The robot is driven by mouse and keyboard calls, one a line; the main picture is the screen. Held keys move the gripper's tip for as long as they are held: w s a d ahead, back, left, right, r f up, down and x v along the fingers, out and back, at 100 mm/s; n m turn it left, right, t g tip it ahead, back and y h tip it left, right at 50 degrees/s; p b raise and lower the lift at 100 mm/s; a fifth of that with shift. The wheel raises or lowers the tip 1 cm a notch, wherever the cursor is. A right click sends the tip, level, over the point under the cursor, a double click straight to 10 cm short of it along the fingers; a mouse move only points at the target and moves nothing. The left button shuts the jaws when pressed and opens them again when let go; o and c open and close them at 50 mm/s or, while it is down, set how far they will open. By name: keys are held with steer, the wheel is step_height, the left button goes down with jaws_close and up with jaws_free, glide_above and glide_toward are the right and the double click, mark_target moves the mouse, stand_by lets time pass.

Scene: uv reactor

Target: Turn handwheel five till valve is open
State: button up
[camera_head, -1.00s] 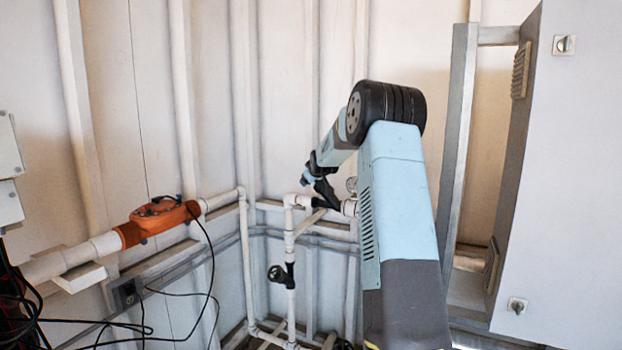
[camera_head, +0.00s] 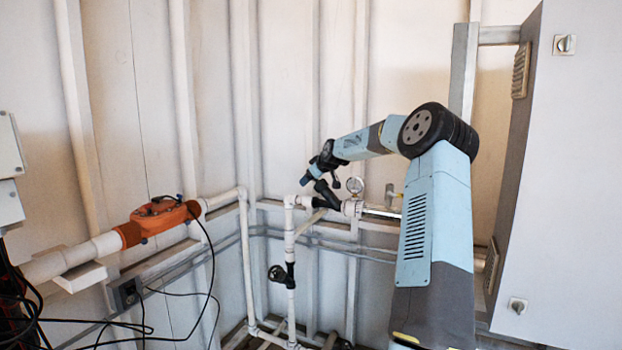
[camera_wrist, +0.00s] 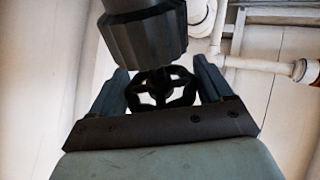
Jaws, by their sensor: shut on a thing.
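In the wrist view, a black spoked handwheel (camera_wrist: 166,88) sits between the two fingers of my gripper (camera_wrist: 160,72). One finger is on each side of its rim, and the gripper is shut on it. A dark ribbed cylinder (camera_wrist: 148,38) stands just beyond the wheel. In the head view, my gripper (camera_head: 318,172) is at the black valve (camera_head: 326,194) on the white pipe, in the middle of the picture. The wheel is hidden there by the gripper. I cannot tell how far the valve is open.
A pressure gauge (camera_head: 357,187) stands just right of the valve. Another black handwheel valve (camera_head: 276,273) is lower on the vertical white pipe. An orange pipe unit (camera_head: 158,216) with loose black cables is at the left. A grey cabinet (camera_head: 565,180) stands at the right.

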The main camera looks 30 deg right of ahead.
steer(key=shift+a+f+n+g+y, duration=0.1)
steer(key=shift+n+g+y, duration=0.4)
steer(key=shift+y, duration=0.45)
steer(key=shift+a+f+n+g+y, duration=0.1)
steer(key=shift+n+g+y, duration=0.2)
steer(key=shift+g+y, duration=0.5)
steer(key=shift+y, duration=0.25)
steer(key=o, duration=0.7)
steer(key=shift+f, duration=0.1)
steer(key=shift+o, duration=1.3)
steer(key=shift+d, duration=0.1)
steer(key=shift+r, duration=0.25)
steer(key=shift+s+d+r, duration=0.2)
steer(key=v, duration=1.2)
steer(key=shift+s, duration=0.4)
steer(key=shift+d+r, duration=0.1)
steer(key=shift+r, duration=0.05)
